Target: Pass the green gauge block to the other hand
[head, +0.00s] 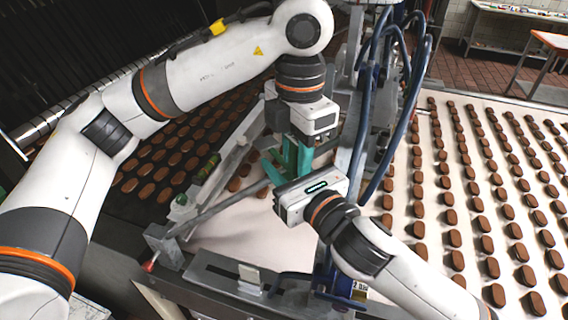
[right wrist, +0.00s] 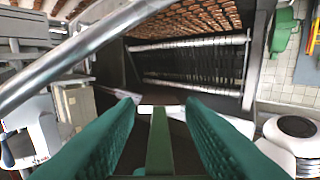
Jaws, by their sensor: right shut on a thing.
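The green gauge block (right wrist: 160,145) is a narrow dark green bar in the right wrist view. It lies between the two teal fingers of my right gripper (right wrist: 160,120), which is shut on it. In the head view my right gripper (head: 275,172) reaches up and left from the lower right, over the pale belt. My left gripper (head: 298,158) hangs down from above, very close to the right gripper's fingers. Teal fingers overlap there, so I cannot tell the block apart, nor whether the left fingers touch it or are open.
A pale conveyor belt (head: 402,225) with rows of brown biscuits runs on the right. A dark belt with more biscuits lies on the left. A metal machine frame with blue hoses (head: 421,85) stands close behind the grippers. A grey rod (head: 215,212) crosses just left of them.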

